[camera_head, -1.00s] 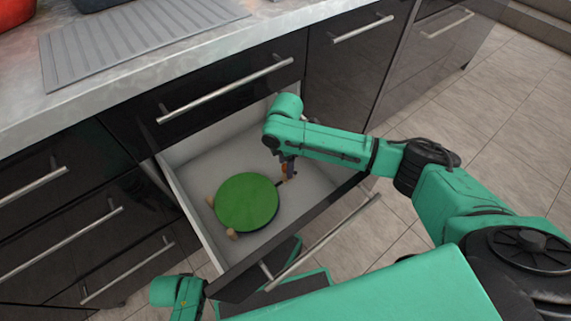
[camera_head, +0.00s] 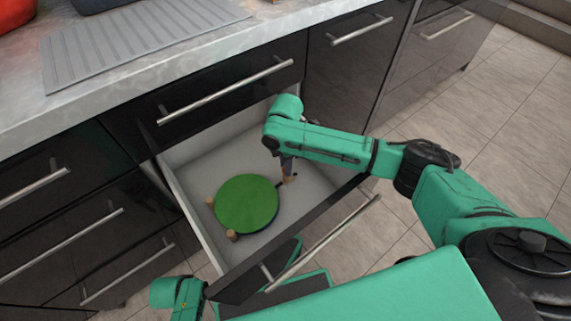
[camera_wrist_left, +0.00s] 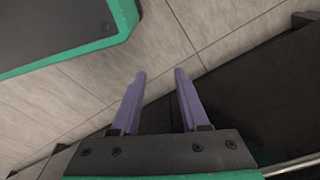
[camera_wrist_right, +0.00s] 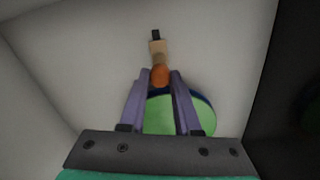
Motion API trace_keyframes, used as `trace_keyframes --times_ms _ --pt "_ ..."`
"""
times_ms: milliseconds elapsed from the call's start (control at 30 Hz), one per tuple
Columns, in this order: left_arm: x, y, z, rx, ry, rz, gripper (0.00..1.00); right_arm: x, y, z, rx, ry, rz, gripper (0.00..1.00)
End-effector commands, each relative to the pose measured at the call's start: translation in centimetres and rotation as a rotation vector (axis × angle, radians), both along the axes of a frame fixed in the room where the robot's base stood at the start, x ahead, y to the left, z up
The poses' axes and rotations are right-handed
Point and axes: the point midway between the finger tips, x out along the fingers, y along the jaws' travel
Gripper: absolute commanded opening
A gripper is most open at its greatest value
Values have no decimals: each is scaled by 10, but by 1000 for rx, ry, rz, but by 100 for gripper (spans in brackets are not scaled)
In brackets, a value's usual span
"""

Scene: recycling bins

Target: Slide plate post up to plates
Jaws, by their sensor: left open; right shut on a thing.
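A stack of round plates lies in the open drawer, its top plate green (camera_head: 247,203) with a dark blue edge. My right gripper (camera_wrist_right: 160,74) reaches down into the drawer and is shut on a plate post (camera_wrist_right: 158,49) at the right side of the stack. The post is pale wood with an orange part between the fingertips and a dark end. It stands close to the plates' edge; I cannot tell whether they touch. Two other wooden posts (camera_head: 232,235) (camera_head: 210,201) stand at the stack's left and front. My left gripper (camera_wrist_left: 160,73) is open and empty outside the drawer.
The drawer's light walls (camera_head: 190,215) enclose the plates, with bare floor behind and right of them. The dark drawer front (camera_head: 240,283) with its metal handle lies between plates and my base. A closed drawer (camera_head: 220,100) and the counter are above.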

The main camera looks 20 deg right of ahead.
Motion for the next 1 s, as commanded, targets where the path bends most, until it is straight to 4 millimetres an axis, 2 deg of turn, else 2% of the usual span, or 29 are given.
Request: trace_keyframes --times_ms 800,1000 --pt "1 1 3 0 -4 0 45 0 3 2 0 -2 1 0" --pt "-23 9 -19 12 10 -7 45 -9 23 4 1 1 2 0"
